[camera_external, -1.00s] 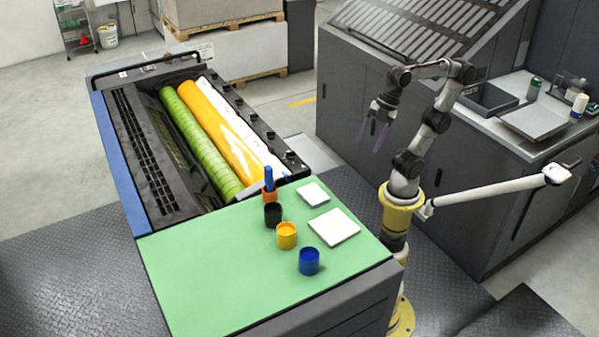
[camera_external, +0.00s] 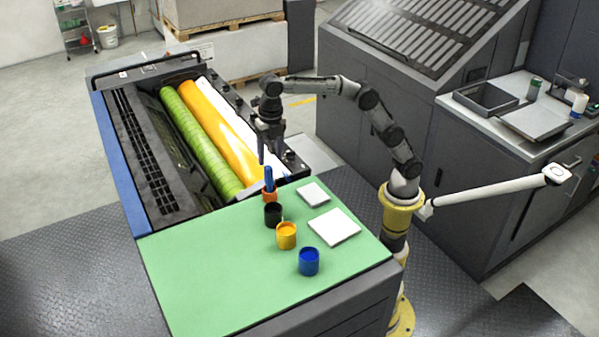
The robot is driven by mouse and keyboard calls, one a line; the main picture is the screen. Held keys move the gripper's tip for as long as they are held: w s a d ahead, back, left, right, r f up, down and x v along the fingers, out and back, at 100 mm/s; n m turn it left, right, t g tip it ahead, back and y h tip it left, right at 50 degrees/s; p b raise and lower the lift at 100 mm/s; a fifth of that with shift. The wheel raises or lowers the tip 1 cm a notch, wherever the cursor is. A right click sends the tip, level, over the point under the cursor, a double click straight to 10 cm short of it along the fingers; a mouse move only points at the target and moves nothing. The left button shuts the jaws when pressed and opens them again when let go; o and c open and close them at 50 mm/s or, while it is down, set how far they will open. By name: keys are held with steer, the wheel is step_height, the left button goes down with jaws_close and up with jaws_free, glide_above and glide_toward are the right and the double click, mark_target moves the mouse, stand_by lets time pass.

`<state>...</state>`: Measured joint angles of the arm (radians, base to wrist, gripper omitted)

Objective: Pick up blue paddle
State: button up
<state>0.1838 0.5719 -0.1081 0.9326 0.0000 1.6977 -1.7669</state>
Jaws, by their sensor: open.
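The blue paddle (camera_external: 268,175) stands upright in a small orange-red cup (camera_external: 270,196) near the back edge of the green worktop (camera_external: 205,275). My gripper (camera_external: 271,158) points down just above the paddle's top. Its fingers are dark and open, with nothing seen between them. From this view I cannot tell whether the fingertips are around the paddle's top or a little behind it.
A black cup (camera_external: 273,215), a yellow ink cup (camera_external: 287,236) and a blue ink cup (camera_external: 309,261) stand in a row in front. Two white pads (camera_external: 334,227) lie to the right. Green and yellow rollers (camera_external: 215,125) lie behind. The worktop's left part is clear.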

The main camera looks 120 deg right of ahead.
mark_target(269, 178)
steer(key=f, duration=0.2)
steer(key=d+f, duration=0.1)
steer(key=shift+w+f+g, duration=0.25)
steer(key=shift+f+g, duration=0.05)
steer(key=shift+f, duration=3.2)
jaws_close()
